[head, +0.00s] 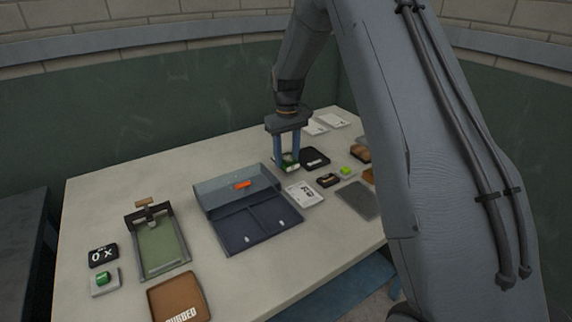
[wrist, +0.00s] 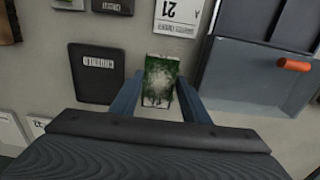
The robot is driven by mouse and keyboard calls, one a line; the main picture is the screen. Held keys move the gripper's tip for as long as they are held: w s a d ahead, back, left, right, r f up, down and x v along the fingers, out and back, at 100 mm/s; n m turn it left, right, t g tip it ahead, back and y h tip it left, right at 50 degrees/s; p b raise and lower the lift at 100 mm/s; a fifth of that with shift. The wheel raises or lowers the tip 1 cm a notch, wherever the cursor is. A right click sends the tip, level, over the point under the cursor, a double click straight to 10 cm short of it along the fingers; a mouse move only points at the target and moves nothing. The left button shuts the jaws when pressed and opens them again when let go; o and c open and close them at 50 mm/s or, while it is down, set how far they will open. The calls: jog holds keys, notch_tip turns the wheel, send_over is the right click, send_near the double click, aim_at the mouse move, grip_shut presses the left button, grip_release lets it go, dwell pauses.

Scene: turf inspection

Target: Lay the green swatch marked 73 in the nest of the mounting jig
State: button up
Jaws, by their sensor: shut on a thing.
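My gripper (head: 288,158) points down over the far part of the table, its two blue fingers shut on a green swatch (head: 289,167). In the wrist view the swatch (wrist: 160,80) sits between the fingertips (wrist: 160,88), green with a pale speckled patch. No number can be read on it. A grey frame with a green bed and a cross-bridge (head: 185,237) stands at the left of the table; I cannot tell for sure whether it is the mounting jig. It is well apart from my gripper.
A navy two-compartment box with a clear raised lid and orange handle (head: 243,184) stands mid-table. A dark labelled tray (head: 316,158) lies beside my gripper. A white card (head: 304,194), a brown tray (head: 178,300), a black "X0" display (head: 103,256) and a green-topped block (head: 104,281) also stand here.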

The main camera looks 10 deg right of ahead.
aim_at(287, 158)
jog(key=shift+f+p, duration=0.45)
jog(key=shift+f, duration=1.35)
jog(key=o, duration=0.6)
jog(key=shift+f, duration=0.15)
jog(key=o, duration=0.4)
